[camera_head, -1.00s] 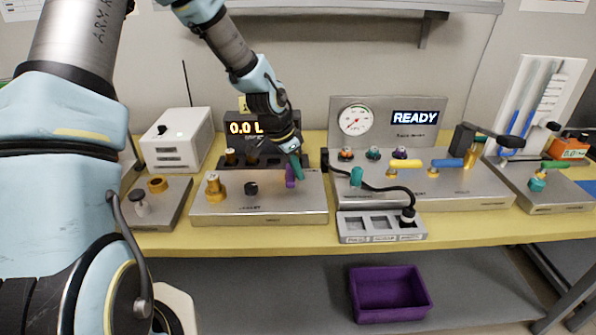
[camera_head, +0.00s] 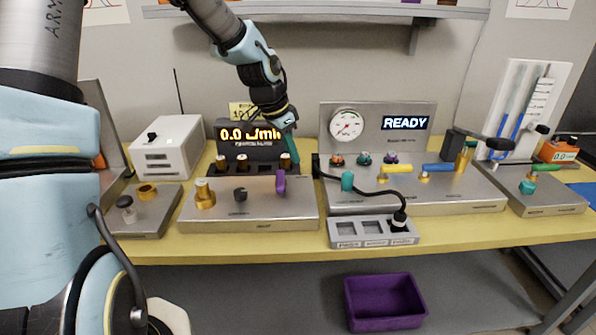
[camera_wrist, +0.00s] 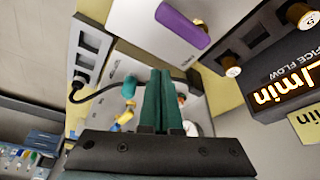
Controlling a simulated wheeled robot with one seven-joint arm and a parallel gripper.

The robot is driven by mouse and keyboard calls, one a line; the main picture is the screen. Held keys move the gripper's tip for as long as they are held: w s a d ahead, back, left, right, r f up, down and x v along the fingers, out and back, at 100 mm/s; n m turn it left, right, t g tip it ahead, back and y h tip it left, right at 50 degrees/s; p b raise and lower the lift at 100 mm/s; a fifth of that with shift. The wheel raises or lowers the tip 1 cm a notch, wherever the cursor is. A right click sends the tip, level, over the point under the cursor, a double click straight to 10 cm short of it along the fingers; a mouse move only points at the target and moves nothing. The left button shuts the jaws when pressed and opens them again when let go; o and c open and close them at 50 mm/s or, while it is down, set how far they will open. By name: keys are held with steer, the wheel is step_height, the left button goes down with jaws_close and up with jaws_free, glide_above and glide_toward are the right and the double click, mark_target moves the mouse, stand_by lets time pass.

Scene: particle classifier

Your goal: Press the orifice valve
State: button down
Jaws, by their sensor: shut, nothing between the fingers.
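A display (camera_head: 250,133) reading 0.0 L/min stands at the back left; its orifice flow label shows in the wrist view (camera_wrist: 295,80). I cannot tell from labels which part is the orifice valve. A purple handle (camera_head: 281,182) stands on the metal panel (camera_head: 255,212) in front; it also shows in the wrist view (camera_wrist: 182,24). My gripper (camera_head: 291,152), with teal fingers (camera_wrist: 159,80), is shut and empty above and beside the right knob.
A gauge panel (camera_head: 410,150) reading READY stands to the right, with colored valves on its base. A black cable curves to a grey three-slot holder (camera_head: 345,228). A white box (camera_head: 170,140) stands left. A purple bin (camera_head: 385,300) sits on the lower shelf.

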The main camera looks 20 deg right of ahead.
steer(key=shift+v, duration=1.25)
steer(key=shift+w, duration=0.2)
steer(key=s+a+n+y, duration=0.1)
steer(key=s+a+n, duration=0.2)
steer(key=a, duration=0.7)
steer(key=s+a+n+y, duration=0.1)
steer(key=s+a+n, duration=0.2)
steer(key=a+n, duration=0.4)
steer(key=s+a+n+t+y, duration=0.1)
steer(key=s+a+n, duration=0.2)
steer(key=a, duration=1.2)
steer(key=n, duration=0.2)
steer(key=shift+s+f+n+y, duration=0.15)
steer(key=shift+f+n+y, duration=0.15)
steer(key=shift+f, duration=0.05)
